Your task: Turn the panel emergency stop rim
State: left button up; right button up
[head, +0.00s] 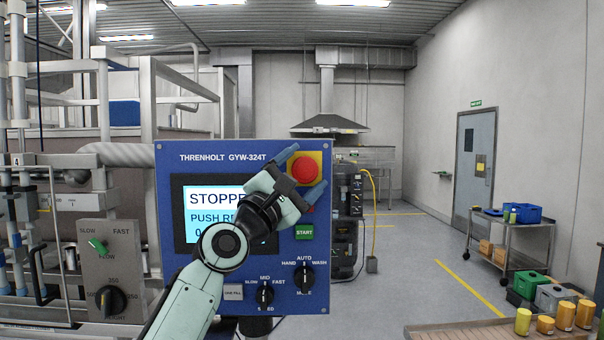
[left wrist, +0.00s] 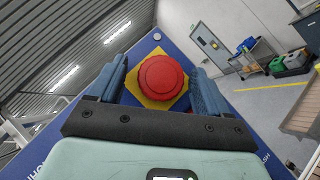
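The red emergency stop button (head: 304,168) sits on a yellow square plate at the top right of the blue control panel (head: 215,157). My left gripper (head: 302,172) is at the button, its arm crossing the panel from below. In the left wrist view the red button (left wrist: 161,78) lies between the two open blue fingers (left wrist: 160,84). Gaps show on both sides, so the fingers appear apart from the rim. The panel screen (head: 212,199) reads STOPPED, partly hidden by my arm. My right gripper is not in view.
The green START button (head: 304,232) and the black mode knob (head: 304,276) and speed knob (head: 265,294) are below the emergency stop. Filler machinery stands at the left. A cart (head: 512,245) and a table edge with yellow containers (head: 565,316) are at the right.

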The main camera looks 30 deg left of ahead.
pick_arm(q)
jog(key=shift+f, duration=0.1)
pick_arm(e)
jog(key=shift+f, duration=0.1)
pick_arm(q)
jog(key=shift+s+f+b, duration=0.2)
jog(key=shift+f+b, duration=0.05)
jog(key=shift+b, duration=0.05)
jog(key=b+v, duration=0.9)
jog(key=v, duration=0.3)
jog(key=shift+s+b, duration=0.3)
jog(key=shift+s, duration=0.15)
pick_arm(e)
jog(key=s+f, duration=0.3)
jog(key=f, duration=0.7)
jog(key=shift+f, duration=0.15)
